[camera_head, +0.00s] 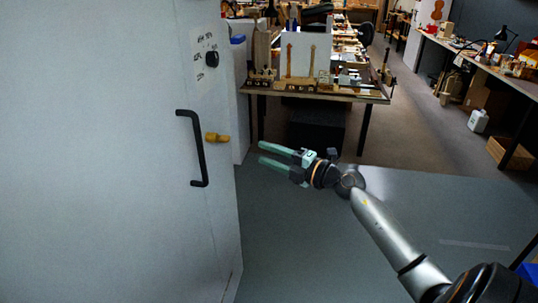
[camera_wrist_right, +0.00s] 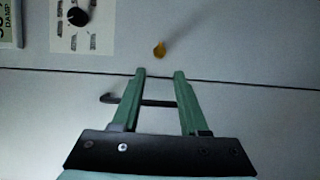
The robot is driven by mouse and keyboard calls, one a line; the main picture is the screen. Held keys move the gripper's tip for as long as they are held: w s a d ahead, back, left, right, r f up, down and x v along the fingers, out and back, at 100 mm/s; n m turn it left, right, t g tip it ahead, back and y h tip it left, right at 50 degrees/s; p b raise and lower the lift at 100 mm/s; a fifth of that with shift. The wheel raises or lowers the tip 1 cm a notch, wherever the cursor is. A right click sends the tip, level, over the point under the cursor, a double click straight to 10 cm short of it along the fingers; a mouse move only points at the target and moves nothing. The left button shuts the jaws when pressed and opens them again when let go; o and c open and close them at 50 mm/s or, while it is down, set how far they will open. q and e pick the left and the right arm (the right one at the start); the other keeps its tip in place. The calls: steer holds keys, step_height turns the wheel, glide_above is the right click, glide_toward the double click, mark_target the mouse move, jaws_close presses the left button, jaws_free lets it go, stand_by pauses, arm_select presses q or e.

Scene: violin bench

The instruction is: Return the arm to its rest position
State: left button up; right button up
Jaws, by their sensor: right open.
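My right gripper (camera_head: 262,154) has green fingers and is open and empty. It points left toward a large pale cabinet door and is apart from it. In the right wrist view its two fingers (camera_wrist_right: 159,72) are spread with nothing held between them. The door carries a black bar handle (camera_head: 200,148), which also shows behind the fingers in the right wrist view (camera_wrist_right: 158,103). A yellow-brown knob (camera_head: 216,137) sits beside the handle; it also shows ahead of the fingertips (camera_wrist_right: 159,50). My left gripper is not in view.
The pale cabinet (camera_head: 110,150) fills the left side. A black dial (camera_head: 212,59) sits on a label above the handle. A workbench (camera_head: 310,93) with tools stands behind, and another bench (camera_head: 497,73) runs along the right.

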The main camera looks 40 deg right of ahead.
stand_by(0.4)
steer(key=s+a+f+m+g+h+p, duration=0.1)
steer(key=s+a+f+m+h, duration=0.1)
steer(key=s+a+f+m, duration=0.4)
steer(key=s+a+f+m+h, duration=0.15)
steer(key=f+m, duration=0.25)
steer(key=f, duration=0.4)
steer(key=s+a+f+m+g+h+p, duration=0.1)
steer(key=s+a+f+m, duration=0.3)
steer(key=f, duration=0.2)
steer(key=s+a+f+m+g+y, duration=0.1)
steer(key=s+a+f+m+g, duration=0.4)
steer(key=s+a+f, duration=0.6)
steer(key=s+f+g, duration=0.1)
steer(key=s, duration=0.2)
steer(key=shift+s+a, duration=0.2)
steer(key=shift+s, duration=0.05)
